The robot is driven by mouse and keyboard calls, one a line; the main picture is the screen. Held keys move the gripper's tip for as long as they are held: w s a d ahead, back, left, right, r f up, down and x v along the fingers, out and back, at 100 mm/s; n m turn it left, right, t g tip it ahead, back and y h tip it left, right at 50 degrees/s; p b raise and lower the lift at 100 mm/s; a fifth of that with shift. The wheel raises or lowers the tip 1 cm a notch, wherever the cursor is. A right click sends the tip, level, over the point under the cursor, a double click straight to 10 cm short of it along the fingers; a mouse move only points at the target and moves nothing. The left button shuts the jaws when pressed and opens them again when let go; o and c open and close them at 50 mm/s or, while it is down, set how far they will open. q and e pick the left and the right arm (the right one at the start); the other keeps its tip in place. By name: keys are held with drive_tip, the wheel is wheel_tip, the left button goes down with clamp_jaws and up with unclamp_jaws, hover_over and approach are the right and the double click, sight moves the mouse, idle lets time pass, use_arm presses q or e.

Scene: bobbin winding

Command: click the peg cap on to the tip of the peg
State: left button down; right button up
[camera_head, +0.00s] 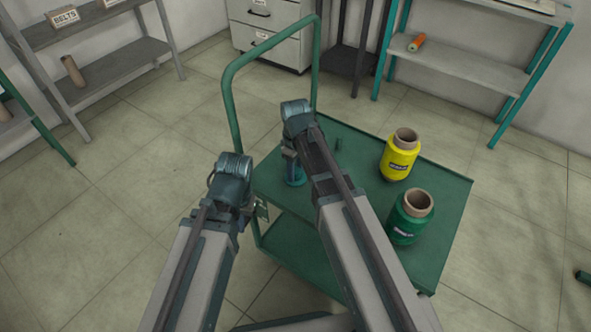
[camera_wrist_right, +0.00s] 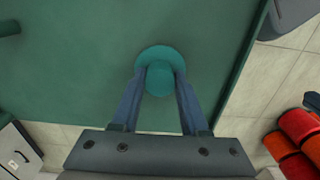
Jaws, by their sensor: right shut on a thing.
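A teal piece that looks like the peg cap (camera_head: 295,174), round with a wider rim, is under my right gripper (camera_head: 291,157). In the right wrist view the cap (camera_wrist_right: 160,84) is between the two fingers of my right gripper (camera_wrist_right: 160,76), which is shut on it. I cannot tell whether its rim touches the cart top. A short dark green peg (camera_head: 338,143) stands on the cart top, to the right of the cap. My left gripper (camera_head: 261,208) hangs by the cart's left edge, apart from the cap; its fingers are too small to read.
The green cart (camera_head: 350,220) has a tall handle (camera_head: 228,95) at its left. A yellow spool (camera_head: 399,160) and a green spool (camera_head: 406,222) stand on its right part. Shelves (camera_head: 110,75) and a drawer cabinet (camera_head: 268,35) stand behind, over open floor.

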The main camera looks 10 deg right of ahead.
clamp_jaws()
wheel_tip(320, 180, up, 6)
drive_tip(key=p, duration=0.6)
drive_tip(key=shift+r, duration=0.1)
